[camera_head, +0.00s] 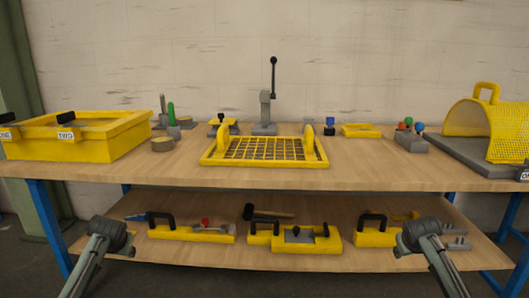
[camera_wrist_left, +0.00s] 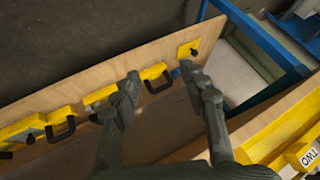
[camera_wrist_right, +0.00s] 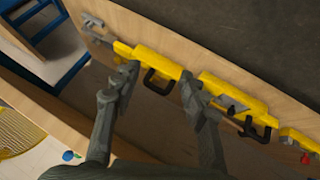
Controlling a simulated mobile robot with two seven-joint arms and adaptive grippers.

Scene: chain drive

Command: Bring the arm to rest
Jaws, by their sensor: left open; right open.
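My left gripper (camera_wrist_left: 159,74) is open in the left wrist view, its two fingers well apart with nothing between them. Beyond its fingers is the lower shelf with yellow toolboxes. My right gripper (camera_wrist_right: 160,70) is open and empty in the right wrist view, with a yellow box and its black handle seen beyond the fingers. In the head view both my arms show low in front of the bench, one at the left and one at the right. The head view does not show the fingers clearly.
The wooden bench top (camera_head: 377,178) carries a yellow grid frame (camera_head: 209,158), a yellow bin (camera_head: 112,145) at left, a lever press (camera_head: 265,112) behind and a yellow mesh guard (camera_head: 508,123) at right. Yellow toolboxes (camera_head: 292,247) and a mallet (camera_head: 268,212) lie on the lower shelf (camera_head: 130,205).

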